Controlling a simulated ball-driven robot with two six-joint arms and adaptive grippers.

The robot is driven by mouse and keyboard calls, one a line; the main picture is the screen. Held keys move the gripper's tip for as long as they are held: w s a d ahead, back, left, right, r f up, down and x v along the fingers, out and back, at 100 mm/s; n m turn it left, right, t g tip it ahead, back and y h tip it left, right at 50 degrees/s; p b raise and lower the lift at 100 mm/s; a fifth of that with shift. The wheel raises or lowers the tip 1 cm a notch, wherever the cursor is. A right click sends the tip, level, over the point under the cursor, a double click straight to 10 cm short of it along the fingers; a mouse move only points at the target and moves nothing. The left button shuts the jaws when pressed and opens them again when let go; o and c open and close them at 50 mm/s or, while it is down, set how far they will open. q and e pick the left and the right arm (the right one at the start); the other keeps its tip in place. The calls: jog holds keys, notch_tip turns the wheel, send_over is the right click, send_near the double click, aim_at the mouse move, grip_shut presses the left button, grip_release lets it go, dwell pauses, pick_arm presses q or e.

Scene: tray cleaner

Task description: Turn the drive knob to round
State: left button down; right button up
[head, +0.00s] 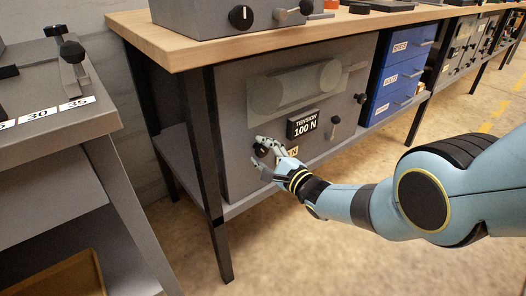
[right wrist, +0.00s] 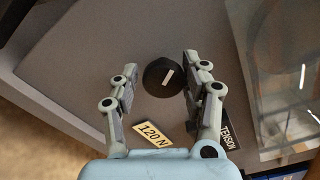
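A round black knob (head: 260,150) sits on the front of a grey machine under the wooden bench. In the right wrist view the knob (right wrist: 158,73) has a white pointer line, tilted slightly from upright. My right gripper (head: 262,153) is open in front of it. In the right wrist view its two fingers (right wrist: 158,82) stand apart on either side of the knob, with visible gaps. I cannot read any drive or round marking. My left gripper is not in view.
A black display (head: 304,124) reads TENSION 100 N. A dark lever (head: 335,121) and a clear window (head: 295,86) are to its right and above. Another knob (head: 240,16) is on the benchtop machine. Blue drawers (head: 400,75) stand right, a grey table (head: 55,122) left.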

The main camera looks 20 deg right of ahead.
jog(key=shift+o, duration=1.4)
jog(key=shift+r, duration=0.1)
jog(key=shift+s+d, duration=0.1)
jog(key=shift+s+d, duration=0.15)
jog(key=shift+s, duration=0.25)
jog(key=v, duration=1.1)
